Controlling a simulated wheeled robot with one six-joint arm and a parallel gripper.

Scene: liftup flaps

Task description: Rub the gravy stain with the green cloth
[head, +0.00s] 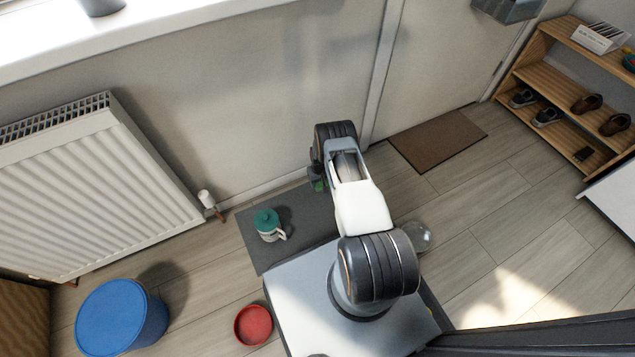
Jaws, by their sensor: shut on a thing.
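My arm reaches from the lower middle of the head view toward the wall. My gripper (316,176) is at its far end, low over the right part of a dark grey mat, and is mostly hidden by the arm. A small bit of the green cloth (319,186) shows at the gripper, which is shut on it. Whether the cloth touches the mat I cannot tell. I see no gravy stain; the area under the gripper and arm is hidden.
A white mug with a teal top (267,222) stands on the grey mat (257,257). A blue round tub (120,318) and a red bowl (253,325) are on the floor. A radiator (95,190) is left, a brown doormat (437,141) and shoe shelf (555,85) right.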

